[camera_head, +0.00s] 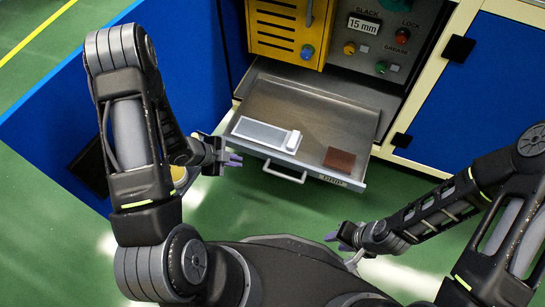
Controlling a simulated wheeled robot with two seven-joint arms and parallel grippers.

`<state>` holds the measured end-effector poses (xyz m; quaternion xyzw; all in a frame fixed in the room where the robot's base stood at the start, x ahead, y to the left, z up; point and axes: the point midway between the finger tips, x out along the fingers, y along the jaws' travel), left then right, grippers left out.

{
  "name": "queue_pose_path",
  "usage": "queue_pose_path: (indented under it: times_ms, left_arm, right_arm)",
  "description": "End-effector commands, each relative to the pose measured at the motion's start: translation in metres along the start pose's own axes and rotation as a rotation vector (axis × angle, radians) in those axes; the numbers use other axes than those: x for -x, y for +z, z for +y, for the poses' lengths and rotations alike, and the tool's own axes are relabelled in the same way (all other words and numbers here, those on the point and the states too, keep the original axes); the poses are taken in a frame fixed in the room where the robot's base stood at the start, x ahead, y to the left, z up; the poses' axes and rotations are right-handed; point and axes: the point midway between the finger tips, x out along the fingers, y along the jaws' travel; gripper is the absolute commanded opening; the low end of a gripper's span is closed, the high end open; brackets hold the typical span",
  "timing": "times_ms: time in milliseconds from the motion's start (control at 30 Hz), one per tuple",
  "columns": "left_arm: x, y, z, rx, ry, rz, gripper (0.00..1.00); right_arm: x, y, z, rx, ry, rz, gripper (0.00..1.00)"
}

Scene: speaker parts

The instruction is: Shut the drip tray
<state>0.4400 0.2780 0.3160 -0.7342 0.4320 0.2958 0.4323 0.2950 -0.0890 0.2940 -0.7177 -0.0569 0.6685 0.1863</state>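The drip tray (310,110) is a grey metal drawer pulled well out of the cabinet, with a bar handle (284,172) and a "DRIP" label on its front edge. A long white-framed piece (262,133) and a brown block (339,160) lie in it. My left gripper (234,160) has purple fingertips and is just left of the handle, near the tray's front left, apparently not holding anything. Its finger gap is too small to judge. My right gripper (337,241) is below and right of the handle, clear of the tray, with its purple fingertips apart and empty.
Above the tray are a yellow panel (285,28) and a grey control panel (375,35) with knobs and a "15 mm" display. A blue panel (190,60) stands at the left and a blue door (500,90) at the right. Green floor (290,212) lies in front.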

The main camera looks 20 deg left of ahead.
Motion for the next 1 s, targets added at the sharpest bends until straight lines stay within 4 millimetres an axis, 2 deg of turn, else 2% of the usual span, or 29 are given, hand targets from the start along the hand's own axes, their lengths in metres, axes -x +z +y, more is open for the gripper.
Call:
queue_pose_path:
  times_ms: [133, 567, 767, 1000]
  left_arm:
    - [-0.001, -0.007, 0.002, -0.116, 0.008, 0.030, 0.00]
    - [-0.005, -0.007, 0.003, -0.121, 0.008, 0.029, 0.00]
    - [-0.025, -0.007, 0.004, -0.121, 0.009, 0.030, 0.00]
    - [-0.071, -0.008, 0.006, -0.121, 0.010, 0.030, 0.00]
  right_arm:
    - [0.000, 0.001, 0.000, 0.002, -0.001, -0.002, 0.36]
    - [-0.002, 0.000, 0.001, 0.001, 0.000, -0.001, 0.36]
    - [-0.011, -0.002, 0.006, -0.002, 0.003, 0.004, 0.36]
    - [-0.032, -0.004, 0.013, -0.005, 0.004, 0.015, 0.36]
